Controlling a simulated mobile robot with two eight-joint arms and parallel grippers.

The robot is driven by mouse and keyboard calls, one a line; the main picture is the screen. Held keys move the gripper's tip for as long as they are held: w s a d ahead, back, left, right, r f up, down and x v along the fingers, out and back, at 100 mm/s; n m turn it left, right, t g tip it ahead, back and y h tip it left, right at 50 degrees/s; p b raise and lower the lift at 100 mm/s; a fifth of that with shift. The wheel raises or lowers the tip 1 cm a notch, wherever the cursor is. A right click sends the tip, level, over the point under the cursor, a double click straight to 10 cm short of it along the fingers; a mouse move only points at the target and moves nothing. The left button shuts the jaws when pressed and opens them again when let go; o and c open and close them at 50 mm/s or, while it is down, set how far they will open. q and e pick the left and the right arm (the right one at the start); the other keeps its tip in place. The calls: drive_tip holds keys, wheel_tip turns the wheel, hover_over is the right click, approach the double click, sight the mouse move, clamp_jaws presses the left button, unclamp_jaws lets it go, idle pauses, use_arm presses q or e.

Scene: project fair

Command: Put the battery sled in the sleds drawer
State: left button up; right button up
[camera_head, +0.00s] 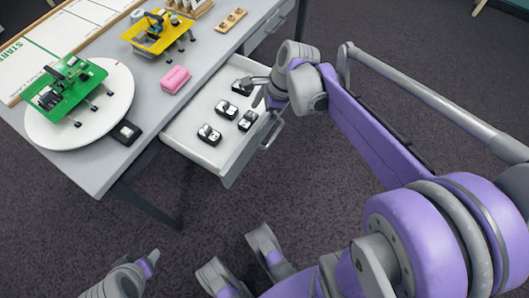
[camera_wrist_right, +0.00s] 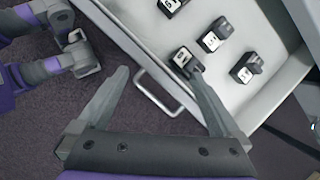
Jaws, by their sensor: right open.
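The sleds drawer (camera_head: 190,130) is pulled out from the table. Several black-and-white battery sleds lie in it, including one at the front (camera_head: 209,134), one in the middle (camera_head: 226,109) and one near my right gripper (camera_head: 242,87). Which one the task means, I cannot tell. My right gripper (camera_head: 254,90) is open at the drawer's right side. In the right wrist view its fingers (camera_wrist_right: 158,70) are spread and empty; the right fingertip is beside or over one sled (camera_wrist_right: 182,58), and contact is unclear.
The grey table (camera_head: 150,85) carries a white turntable (camera_head: 45,132) with a green robot (camera_head: 62,85), a yellow robot (camera_head: 155,32), a pink block (camera_head: 175,79) and a small black item (camera_head: 125,132). The drawer handle (camera_wrist_right: 150,92) sticks out between my fingers in the wrist view.

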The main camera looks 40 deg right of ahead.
drive_tip(key=s+a+f+n+t+h, duration=0.1)
drive_tip(key=s+a+f+n, duration=0.1)
drive_tip(key=s+a+n, duration=0.2)
drive_tip(key=s+a+f+n+h, duration=0.2)
drive_tip(key=s+n, duration=0.8)
drive_tip(key=n, duration=0.9)
drive_tip(key=a+f, duration=0.1)
drive_tip(key=a, duration=0.1)
drive_tip(key=shift+s+a+n+t, duration=0.3)
drive_tip(key=shift+t, duration=0.1)
